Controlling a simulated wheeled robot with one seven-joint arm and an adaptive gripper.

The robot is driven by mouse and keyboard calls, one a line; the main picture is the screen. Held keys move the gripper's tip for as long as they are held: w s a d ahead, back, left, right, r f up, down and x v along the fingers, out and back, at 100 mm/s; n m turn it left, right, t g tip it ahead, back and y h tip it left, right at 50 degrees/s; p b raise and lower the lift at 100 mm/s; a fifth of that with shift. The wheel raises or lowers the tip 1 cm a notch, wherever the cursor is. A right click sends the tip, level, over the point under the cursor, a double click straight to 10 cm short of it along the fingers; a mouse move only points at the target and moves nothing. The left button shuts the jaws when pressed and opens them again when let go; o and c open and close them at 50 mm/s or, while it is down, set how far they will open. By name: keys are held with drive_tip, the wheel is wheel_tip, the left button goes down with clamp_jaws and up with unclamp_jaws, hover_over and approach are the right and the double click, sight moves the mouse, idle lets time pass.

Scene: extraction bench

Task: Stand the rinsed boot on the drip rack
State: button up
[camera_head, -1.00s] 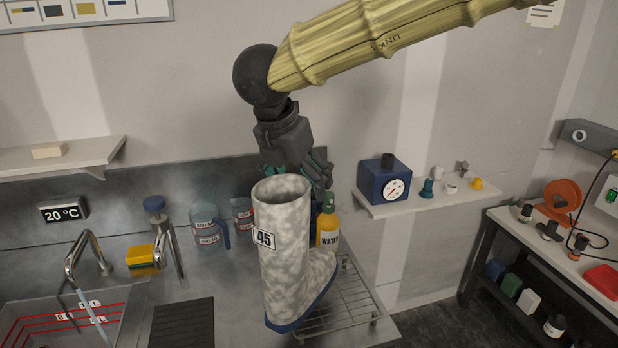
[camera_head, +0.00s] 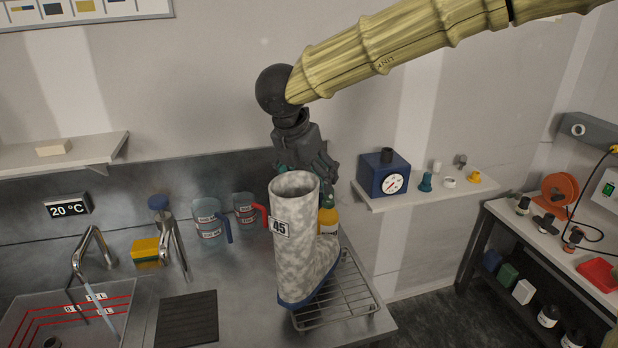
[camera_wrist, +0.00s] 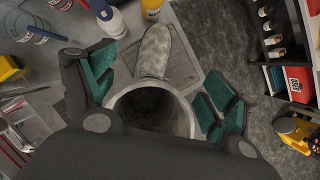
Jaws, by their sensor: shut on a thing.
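The boot (camera_head: 295,240) is grey-white mottled with a dark blue sole and a label reading 45. It stands upright at the drip rack (camera_head: 352,297), a wire rack on the steel bench. Its sole overlaps the rack's left part in the head view; I cannot tell whether it touches the wires. My gripper (camera_head: 305,172) is at the top of the shaft, behind it in the head view. In the wrist view the green-padded fingers of my gripper (camera_wrist: 160,100) lie on both sides of the boot's open top (camera_wrist: 152,92), and the foot points away. The finger contact is partly hidden.
A yellow bottle (camera_head: 328,221) stands close behind the boot. Two measuring jugs (camera_head: 208,222) are to the left, near the faucet and a sponge (camera_head: 146,251). A dark ribbed mat (camera_head: 187,319) lies left of the rack. A wall shelf holds a blue gauge box (camera_head: 384,174).

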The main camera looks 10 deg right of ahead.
drive_tip(key=shift+f, duration=0.75)
drive_tip(key=o, duration=1.9)
drive_tip(key=shift+f, duration=0.1)
drive_tip(key=shift+s, duration=0.1)
drive_tip(key=b+v, duration=0.3)
drive_tip(key=v, duration=0.9)
